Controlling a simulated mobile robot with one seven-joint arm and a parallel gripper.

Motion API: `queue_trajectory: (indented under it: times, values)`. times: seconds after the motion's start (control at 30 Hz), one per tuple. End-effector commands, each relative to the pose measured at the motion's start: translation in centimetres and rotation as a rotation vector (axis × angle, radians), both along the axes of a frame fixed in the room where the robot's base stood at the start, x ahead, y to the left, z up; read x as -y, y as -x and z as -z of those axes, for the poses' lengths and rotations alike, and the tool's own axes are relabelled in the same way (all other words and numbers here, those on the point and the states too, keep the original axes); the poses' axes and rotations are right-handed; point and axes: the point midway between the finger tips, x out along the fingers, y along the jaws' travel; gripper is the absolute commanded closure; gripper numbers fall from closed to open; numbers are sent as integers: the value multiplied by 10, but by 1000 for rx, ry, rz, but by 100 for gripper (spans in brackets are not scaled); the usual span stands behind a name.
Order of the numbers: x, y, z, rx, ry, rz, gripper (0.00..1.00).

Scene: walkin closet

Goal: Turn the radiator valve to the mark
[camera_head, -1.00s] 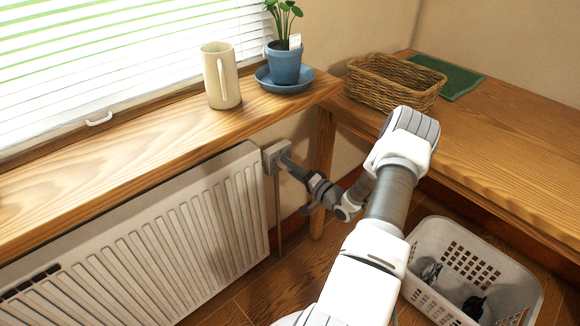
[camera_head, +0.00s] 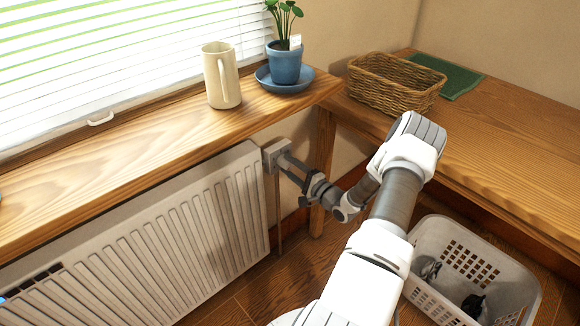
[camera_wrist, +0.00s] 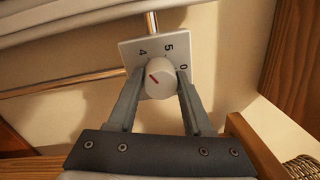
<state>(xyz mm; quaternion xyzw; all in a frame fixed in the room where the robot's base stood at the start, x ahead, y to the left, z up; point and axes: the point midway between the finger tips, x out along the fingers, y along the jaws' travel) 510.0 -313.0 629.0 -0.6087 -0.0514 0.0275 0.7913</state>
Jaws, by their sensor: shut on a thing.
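The radiator valve's white round knob (camera_wrist: 162,84) sits on a square white plate (camera_wrist: 128,48) printed with 4, 5 and 0. The knob's red line points to the upper left, on the 4 side of the plate. In the wrist view my gripper (camera_wrist: 160,79) has one finger on each side of the knob and is shut on it. In the head view the plate (camera_head: 270,153) is at the top right corner of the radiator (camera_head: 190,235). My gripper (camera_head: 290,168) reaches it from the right and hides the knob there.
A wooden sill (camera_head: 150,133) above the valve holds a cream pitcher (camera_head: 222,85) and a potted plant (camera_head: 284,66). A wicker basket (camera_head: 395,85) and green cloth (camera_head: 447,78) lie on the bench (camera_head: 500,135). A laundry basket (camera_head: 470,265) stands at lower right. A dark strip (camera_head: 35,280) on the radiator is blue-lit at left.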

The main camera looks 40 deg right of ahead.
Motion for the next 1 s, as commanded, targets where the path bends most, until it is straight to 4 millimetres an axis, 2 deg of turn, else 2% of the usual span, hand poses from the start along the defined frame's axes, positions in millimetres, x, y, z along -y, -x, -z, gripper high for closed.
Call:
queue_trajectory:
  times: [0.37,0.4,0.57,0.87,1.0]
  values:
    - [0,1,0,-1,-4,1,100]
    - [0,1,0,-1,-4,1,48]
    - [0,0,0,-1,-4,1,19]
    - [0,1,0,-1,-4,1,19]
    - [2,12,0,-2,-4,2,19]
